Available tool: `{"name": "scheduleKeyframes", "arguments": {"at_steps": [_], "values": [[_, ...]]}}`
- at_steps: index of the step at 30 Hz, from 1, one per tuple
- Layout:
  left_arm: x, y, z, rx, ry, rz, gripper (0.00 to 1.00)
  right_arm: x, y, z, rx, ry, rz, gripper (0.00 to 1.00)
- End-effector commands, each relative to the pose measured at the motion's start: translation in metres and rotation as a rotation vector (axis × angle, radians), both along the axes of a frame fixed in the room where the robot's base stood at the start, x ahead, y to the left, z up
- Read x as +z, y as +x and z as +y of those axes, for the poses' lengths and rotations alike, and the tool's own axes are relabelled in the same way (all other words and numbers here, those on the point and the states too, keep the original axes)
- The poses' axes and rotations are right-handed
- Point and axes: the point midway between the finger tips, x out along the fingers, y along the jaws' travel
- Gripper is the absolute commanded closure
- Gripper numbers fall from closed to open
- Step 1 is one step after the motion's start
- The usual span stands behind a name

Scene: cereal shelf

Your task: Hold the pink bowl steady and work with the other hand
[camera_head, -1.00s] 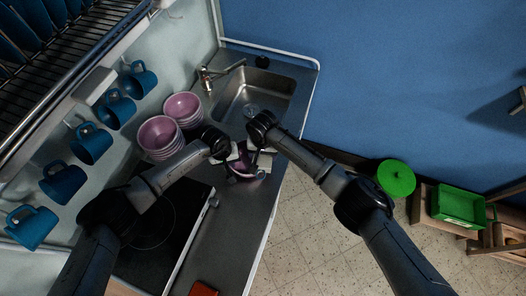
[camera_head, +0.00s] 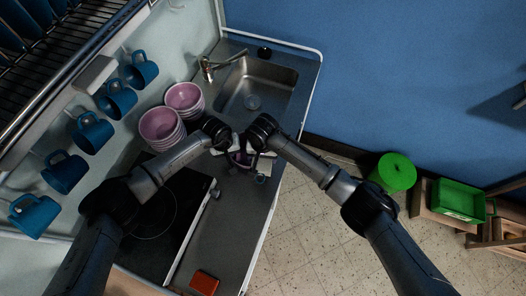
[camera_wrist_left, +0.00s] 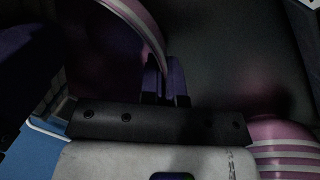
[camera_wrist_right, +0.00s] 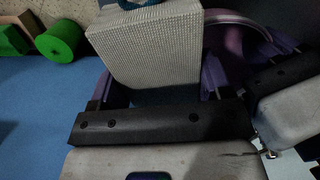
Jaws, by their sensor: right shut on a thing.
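A pink bowl with pale stripes (camera_wrist_left: 115,45) is in the left wrist view, its curved rim running between the purple fingers of my left gripper (camera_wrist_left: 166,82). Those fingers are close together on the rim. My right gripper (camera_wrist_right: 157,85) is shut on a pale grey textured block (camera_wrist_right: 150,45), with one finger at each side. In the head view, my left gripper (camera_head: 233,151) and right gripper (camera_head: 257,150) meet above the counter by the sink and mostly hide the bowl. A small blue item (camera_head: 262,179) shows just below the right gripper; I cannot tell what it is.
Two stacks of pink bowls (camera_head: 160,126) (camera_head: 184,97) stand left of my left gripper. A sink (camera_head: 257,88) is behind. Several blue mugs (camera_head: 92,132) hang on the wall. A red box (camera_head: 204,283) lies at the front. The counter (camera_head: 225,220) before the grippers is clear.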

Motion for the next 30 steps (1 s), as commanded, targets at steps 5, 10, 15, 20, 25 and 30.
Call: {"name": "scheduleKeyframes", "arguments": {"at_steps": [5, 10, 15, 20, 25, 30], "values": [[0.000, 0.000, 0.000, 0.000, 0.000, 0.000, 1.00, 0.000, 0.006, -0.001, -0.001, 0.001, -0.001, 0.53], [0.000, 0.000, 0.000, 0.000, 0.000, 0.000, 1.00, -0.001, 0.016, -0.003, -0.003, -0.001, 0.000, 0.53], [0.000, 0.000, 0.000, 0.000, 0.000, 0.000, 1.00, -0.001, 0.023, -0.003, -0.001, 0.000, -0.001, 0.53], [0.000, 0.000, 0.000, 0.000, 0.000, 0.000, 1.00, -0.002, 0.026, -0.004, -0.001, 0.000, -0.001, 0.53], [0.000, 0.000, 0.000, 0.000, 0.000, 0.000, 1.00, -0.002, 0.035, -0.006, -0.003, -0.002, 0.000, 0.53], [0.000, 0.000, 0.000, 0.000, 0.000, 0.000, 1.00, 0.000, 0.044, -0.007, -0.002, -0.001, 0.000, 0.53]]}}
